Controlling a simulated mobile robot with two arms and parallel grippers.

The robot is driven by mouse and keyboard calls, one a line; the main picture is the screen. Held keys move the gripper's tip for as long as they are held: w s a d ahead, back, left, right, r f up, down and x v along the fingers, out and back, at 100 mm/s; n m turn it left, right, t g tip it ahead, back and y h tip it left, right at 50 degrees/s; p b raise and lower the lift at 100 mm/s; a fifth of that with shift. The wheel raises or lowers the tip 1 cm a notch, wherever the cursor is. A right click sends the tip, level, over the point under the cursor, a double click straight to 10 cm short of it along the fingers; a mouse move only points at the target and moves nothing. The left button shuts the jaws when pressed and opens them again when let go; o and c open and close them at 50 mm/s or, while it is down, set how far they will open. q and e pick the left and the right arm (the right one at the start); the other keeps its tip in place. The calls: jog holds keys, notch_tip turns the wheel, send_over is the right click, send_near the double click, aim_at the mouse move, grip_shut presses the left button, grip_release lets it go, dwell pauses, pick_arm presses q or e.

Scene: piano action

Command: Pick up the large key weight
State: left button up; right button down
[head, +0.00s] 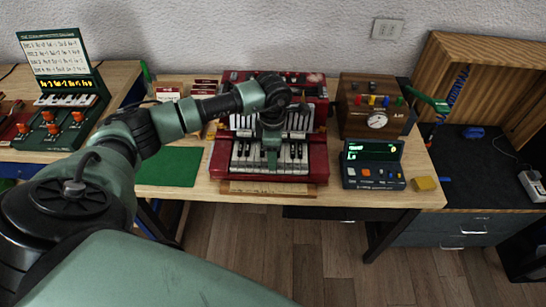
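I cannot pick out the large key weight for certain; it may be too small to tell or hidden behind my arm. My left arm comes in from the left, and my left gripper (271,158) points down over the keys of the red piano action (222,158) on the workbench. The fingers are small and seen from above, so I cannot tell whether they are open or hold anything. My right gripper is not in view.
A wooden box with a dial (350,122) and a dark device with a green display (373,172) stand right of the piano action. A yellow block (424,184) lies near the front edge. A green mat (170,168) lies left. A wooden strip (250,188) lies in front.

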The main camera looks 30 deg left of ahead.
pick_arm(q)
jog(key=shift+f, duration=0.5)
